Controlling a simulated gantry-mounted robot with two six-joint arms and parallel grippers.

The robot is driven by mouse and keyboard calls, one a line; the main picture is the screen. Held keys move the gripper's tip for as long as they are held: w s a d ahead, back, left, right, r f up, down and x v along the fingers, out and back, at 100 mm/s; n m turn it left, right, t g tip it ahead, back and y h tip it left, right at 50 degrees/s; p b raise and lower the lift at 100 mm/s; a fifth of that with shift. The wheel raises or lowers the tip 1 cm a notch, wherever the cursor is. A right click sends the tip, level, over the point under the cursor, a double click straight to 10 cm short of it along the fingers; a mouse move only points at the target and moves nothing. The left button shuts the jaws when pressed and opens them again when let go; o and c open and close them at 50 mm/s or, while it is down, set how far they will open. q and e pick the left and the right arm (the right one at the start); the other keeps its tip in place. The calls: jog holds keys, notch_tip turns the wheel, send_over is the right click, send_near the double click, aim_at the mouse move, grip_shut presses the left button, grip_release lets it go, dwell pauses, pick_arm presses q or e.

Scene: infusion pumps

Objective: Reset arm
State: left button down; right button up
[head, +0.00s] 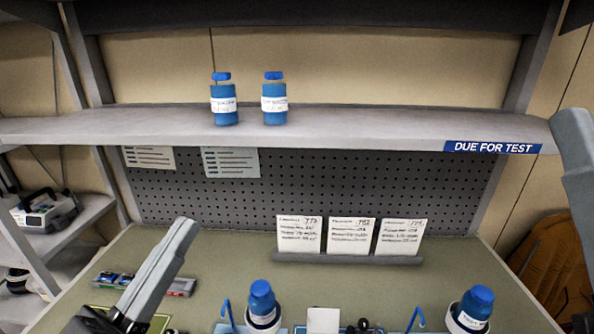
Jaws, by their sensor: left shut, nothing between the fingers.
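My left gripper (180,228) rises from the lower left with its grey fingers together. It is shut and empty, over the left part of the green bench top (225,285). Part of my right gripper (577,155) shows as a grey piece at the right edge, in front of the shelf's right end. Its fingers cannot be made out as open or shut. Both grippers appear apart from the bottles.
Two blue bottles (223,103) (274,103) stand on the grey shelf (350,120). Two blue-capped bottles (262,303) (474,307) are at the bench's front. Three cards (351,236) stand in a holder. A small tray (182,287) lies behind my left gripper.

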pick_arm(q)
jog(key=s+a+r+n+t+y, duration=0.1)
jog(key=s+a+r+t+y, duration=0.15)
jog(key=r, duration=0.45)
jog(key=s+a+r+n+t+y, duration=0.2)
jog(key=s+r+t+y, duration=0.15)
jog(key=r, duration=0.25)
notch_tip(320, 180, up, 32)
jog(key=y+p, duration=0.2)
jog(key=p, duration=3)
notch_tip(320, 180, down, 37)
jog(key=b, duration=3.6)
jog(key=shift+s+a+n+b, duration=0.15)
jog(key=shift+a+n+b, duration=0.1)
jog(key=shift+n+b, duration=0.05)
